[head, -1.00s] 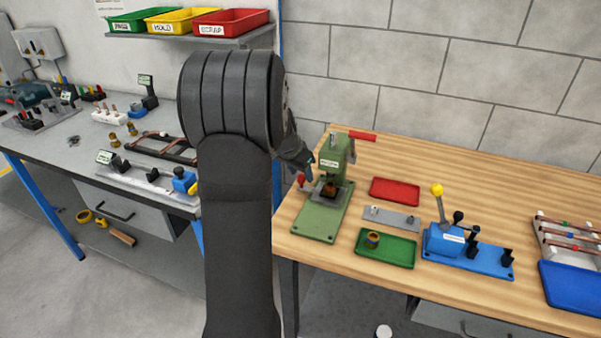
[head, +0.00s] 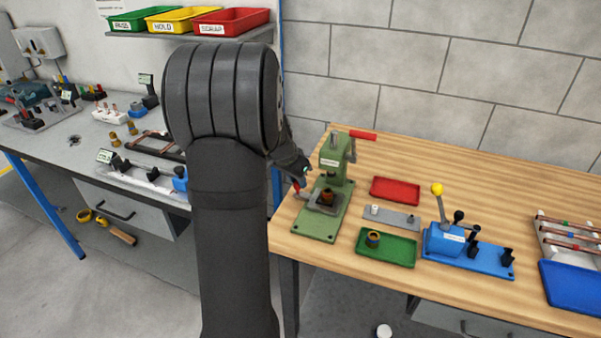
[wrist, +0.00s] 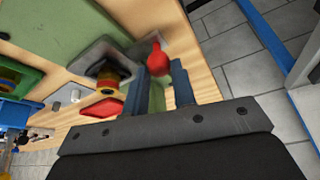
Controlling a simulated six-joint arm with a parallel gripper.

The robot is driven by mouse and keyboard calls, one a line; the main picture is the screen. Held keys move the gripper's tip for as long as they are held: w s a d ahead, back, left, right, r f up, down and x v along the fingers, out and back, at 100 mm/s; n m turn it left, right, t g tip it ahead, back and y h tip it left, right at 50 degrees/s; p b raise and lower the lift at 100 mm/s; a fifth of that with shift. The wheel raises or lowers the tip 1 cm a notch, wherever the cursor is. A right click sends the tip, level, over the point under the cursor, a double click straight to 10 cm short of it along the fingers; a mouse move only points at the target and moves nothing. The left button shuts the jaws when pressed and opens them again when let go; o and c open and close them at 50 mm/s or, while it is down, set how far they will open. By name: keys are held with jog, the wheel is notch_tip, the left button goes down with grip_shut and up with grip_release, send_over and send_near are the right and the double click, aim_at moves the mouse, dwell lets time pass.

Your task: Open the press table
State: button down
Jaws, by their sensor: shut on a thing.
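The green press (head: 335,165) stands at the left end of the wooden bench. Its grey press table (head: 318,208) sits low on the green base plate, off the press column toward the near left, with a copper-brown piece (head: 327,197) on it. A red-knobbed handle (wrist: 157,58) sticks out from the press table's side. My gripper (wrist: 168,73) is shut on this handle, with the red knob showing at its fingertips. In the head view my gripper (head: 301,176) is small and partly hidden by my arm. The press table also shows in the wrist view (wrist: 98,50).
To the press's right are a red tray (head: 395,190), a grey plate (head: 400,220) and a green tray (head: 390,253) holding a brass part. A blue fixture (head: 465,250) with a yellow-knobbed lever is farther right. The bench's left edge is close to the press.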

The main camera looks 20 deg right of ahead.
jog(key=s+a, duration=0.5)
jog(key=c, duration=1.2)
grip_release()
jog(key=shift+r, duration=0.1)
jog(key=v, duration=1.7)
jog(key=shift+s+a+r, duration=0.15)
